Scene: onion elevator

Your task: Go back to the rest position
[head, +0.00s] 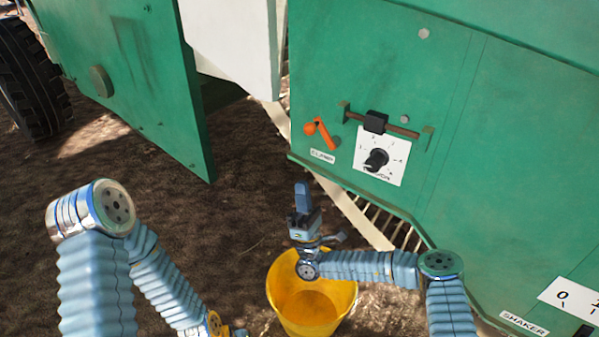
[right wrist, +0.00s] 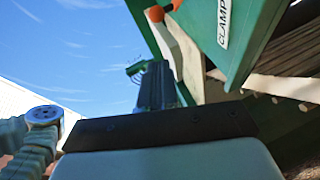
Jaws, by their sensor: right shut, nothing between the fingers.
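My right gripper (head: 302,192) is in the middle of the head view, fingers pointing up the picture, shut and empty. It stands apart from the green machine panel (head: 400,60) and appears above the yellow bucket (head: 312,325). In the right wrist view the gripper's dark fingers (right wrist: 157,85) point up toward the sky. My left arm comes in from the left and bends down to the bottom edge; its gripper is not visible there.
The panel carries an orange clamp lever (head: 322,132), a black slider (head: 375,122) on a rail and a dial (head: 376,160). A shaker switch label (head: 570,298) is at lower right. A tyre (head: 30,85) stands at upper left. Bare soil lies between the arms.

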